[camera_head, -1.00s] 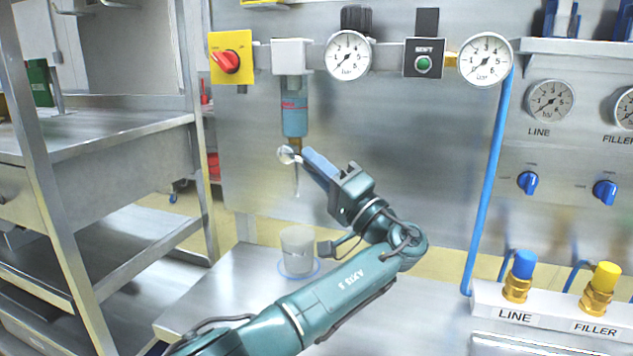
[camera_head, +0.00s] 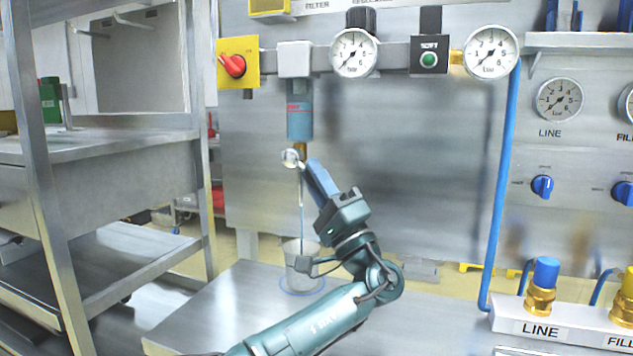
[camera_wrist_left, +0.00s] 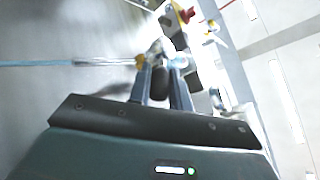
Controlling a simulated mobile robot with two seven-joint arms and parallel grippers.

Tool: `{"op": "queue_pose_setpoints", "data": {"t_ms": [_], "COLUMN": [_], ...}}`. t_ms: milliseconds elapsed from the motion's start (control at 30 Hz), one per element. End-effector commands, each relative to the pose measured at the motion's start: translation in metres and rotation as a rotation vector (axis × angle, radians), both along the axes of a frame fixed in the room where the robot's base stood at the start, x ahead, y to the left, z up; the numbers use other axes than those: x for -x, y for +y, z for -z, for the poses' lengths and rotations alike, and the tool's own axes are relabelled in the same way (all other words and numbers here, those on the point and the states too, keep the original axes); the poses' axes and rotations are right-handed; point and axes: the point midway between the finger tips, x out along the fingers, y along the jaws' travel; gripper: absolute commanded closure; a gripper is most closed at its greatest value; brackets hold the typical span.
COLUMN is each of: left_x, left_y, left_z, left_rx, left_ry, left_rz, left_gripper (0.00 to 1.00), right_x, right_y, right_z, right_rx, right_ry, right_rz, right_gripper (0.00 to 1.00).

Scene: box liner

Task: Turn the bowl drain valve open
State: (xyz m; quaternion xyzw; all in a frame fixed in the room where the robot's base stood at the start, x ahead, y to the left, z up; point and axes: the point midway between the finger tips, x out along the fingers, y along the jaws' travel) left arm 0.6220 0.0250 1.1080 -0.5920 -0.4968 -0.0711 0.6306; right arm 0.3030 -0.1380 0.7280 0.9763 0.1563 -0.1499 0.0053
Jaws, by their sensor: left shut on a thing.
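The filter bowl (camera_head: 300,121) is a blue-grey cylinder hanging under a light block on the pipe line. Below it is the drain valve (camera_head: 291,157), with a round silver part and a brass-coloured neck. My left gripper (camera_head: 310,166) reaches it from the lower right and is shut on it. In the left wrist view, a dark piece (camera_wrist_left: 160,84) sits between the two fingers. A thin clear stream (camera_head: 301,205) runs from the valve down into a translucent cup (camera_head: 300,270). The stream also shows in the left wrist view (camera_wrist_left: 65,63). My right gripper is in neither view.
The cup stands on a steel bench (camera_head: 215,305) in a blue ring. A red-and-yellow rotary switch (camera_head: 238,64), pressure gauges (camera_head: 354,52) and a green button (camera_head: 428,60) are above. A metal rack (camera_head: 110,150) stands left.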

Motion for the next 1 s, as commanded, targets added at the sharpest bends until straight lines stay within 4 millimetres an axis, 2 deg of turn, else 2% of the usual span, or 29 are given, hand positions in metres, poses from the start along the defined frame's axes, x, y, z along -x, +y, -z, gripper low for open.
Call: {"op": "queue_pose_setpoints", "data": {"t_ms": [100, 133, 367, 633, 767, 867, 1000], "left_x": [0.0, 0.0, 0.0, 0.001, 0.006, 0.016, 0.041], "left_y": [0.0, 0.0, 0.0, -0.001, -0.007, -0.017, -0.042], "left_z": [-0.002, -0.002, -0.001, 0.001, 0.011, 0.025, 0.022], "left_rx": [-0.001, -0.001, 0.0, 0.001, 0.001, 0.001, 0.003], "left_ry": [-0.001, -0.001, 0.0, 0.001, 0.001, 0.003, 0.0], "left_rz": [0.0, 0.0, 0.0, 0.0, 0.002, 0.004, 0.008], "left_gripper": [1.0, 0.78, 0.59, 0.59, 0.59, 0.59, 0.59], "right_x": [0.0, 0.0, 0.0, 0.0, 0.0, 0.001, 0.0], "right_y": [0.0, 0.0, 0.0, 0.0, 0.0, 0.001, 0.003], "right_z": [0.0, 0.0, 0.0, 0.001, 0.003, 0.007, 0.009], "right_rx": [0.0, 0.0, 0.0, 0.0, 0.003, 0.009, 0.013], "right_ry": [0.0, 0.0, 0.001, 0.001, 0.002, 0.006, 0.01], "right_rz": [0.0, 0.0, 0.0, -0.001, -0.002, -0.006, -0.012], "right_gripper": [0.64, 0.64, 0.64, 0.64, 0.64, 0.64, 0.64]}}
